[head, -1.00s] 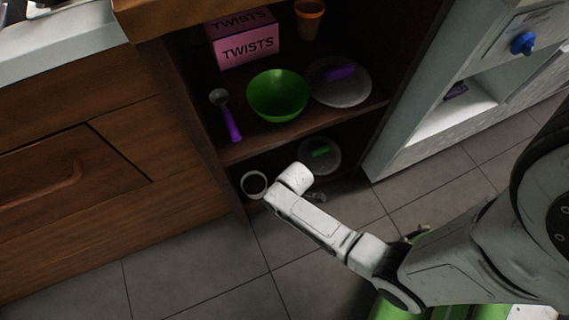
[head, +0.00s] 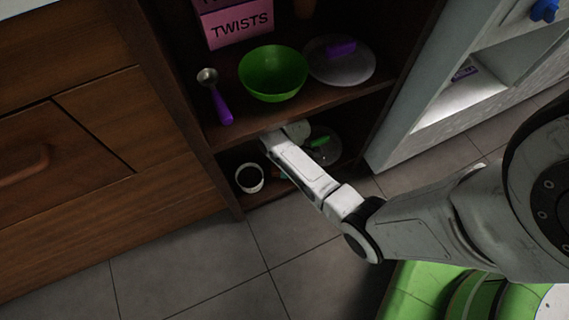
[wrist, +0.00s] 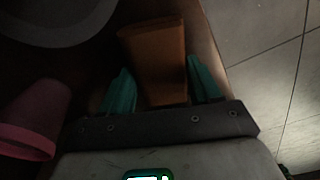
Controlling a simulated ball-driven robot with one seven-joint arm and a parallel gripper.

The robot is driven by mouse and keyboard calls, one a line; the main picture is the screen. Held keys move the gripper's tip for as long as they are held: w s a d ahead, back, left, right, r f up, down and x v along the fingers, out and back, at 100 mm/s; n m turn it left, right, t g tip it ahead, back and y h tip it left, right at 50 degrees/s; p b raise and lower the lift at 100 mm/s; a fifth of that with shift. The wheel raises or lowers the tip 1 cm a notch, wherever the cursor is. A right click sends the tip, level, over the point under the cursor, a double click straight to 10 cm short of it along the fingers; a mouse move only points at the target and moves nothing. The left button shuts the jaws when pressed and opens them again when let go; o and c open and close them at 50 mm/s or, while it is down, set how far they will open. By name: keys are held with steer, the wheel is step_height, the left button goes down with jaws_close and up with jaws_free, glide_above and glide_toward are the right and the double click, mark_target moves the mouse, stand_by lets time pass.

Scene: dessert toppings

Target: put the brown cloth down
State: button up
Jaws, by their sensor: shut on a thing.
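The brown cloth (wrist: 155,45) shows in the wrist view as a folded, flat orange-brown piece. It lies between the two teal fingers of my gripper (wrist: 160,80), which is shut on it. In the head view my arm reaches into the lower shelf (head: 262,198) of the dark wooden cabinet. Whether the cloth touches the shelf board cannot be told.
A plate (head: 328,155) with a green item is to the right. Above are a green bowl (head: 273,74), a purple-handled scoop (head: 219,100), another plate (head: 358,70) and a pink box (head: 240,27).

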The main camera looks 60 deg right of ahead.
steer(key=shift+f, duration=0.35)
steer(key=shift+f, duration=0.15)
steer(key=o, duration=1.4)
steer(key=r+p, duration=0.1)
steer(key=r, duration=0.1)
steer(key=r+p, duration=0.2)
steer(key=r, duration=0.1)
steer(key=r+p, duration=0.2)
steer(key=shift+s+d+r, duration=0.2)
steer(key=shift+s+r, duration=0.1)
steer(key=shift+r, duration=0.1)
